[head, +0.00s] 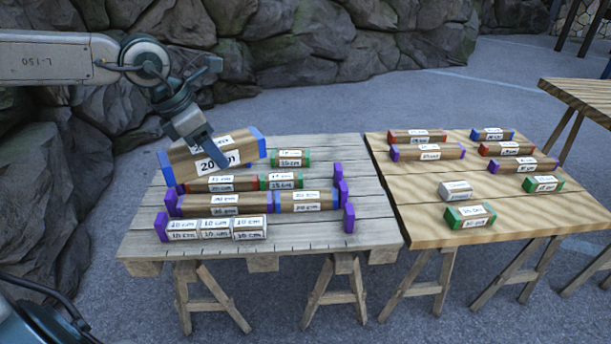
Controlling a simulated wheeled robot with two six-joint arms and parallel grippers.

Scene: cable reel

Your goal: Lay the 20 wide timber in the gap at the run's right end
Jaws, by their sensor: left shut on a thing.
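My left gripper (214,155) is shut on the 20 cm timber (238,147), a brown block with blue ends and white labels. It holds the timber tilted, right end higher, over the back left of the left table (320,240). The front run has a purple stop (161,227) at its left, then white-labelled 10 cm blocks (215,229). An open gap (305,223) lies between them and the purple stop (348,217) at the right. The timber and gripper hide part of the table's back left. My right gripper is not in view.
Behind the front run lie a purple-ended timber (225,204) and a blue-ended timber (305,201), then a red-ended block (222,184) and a green-ended block (281,181). Another green-ended block (290,158) lies farther back. The right table (410,200) holds several loose blocks.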

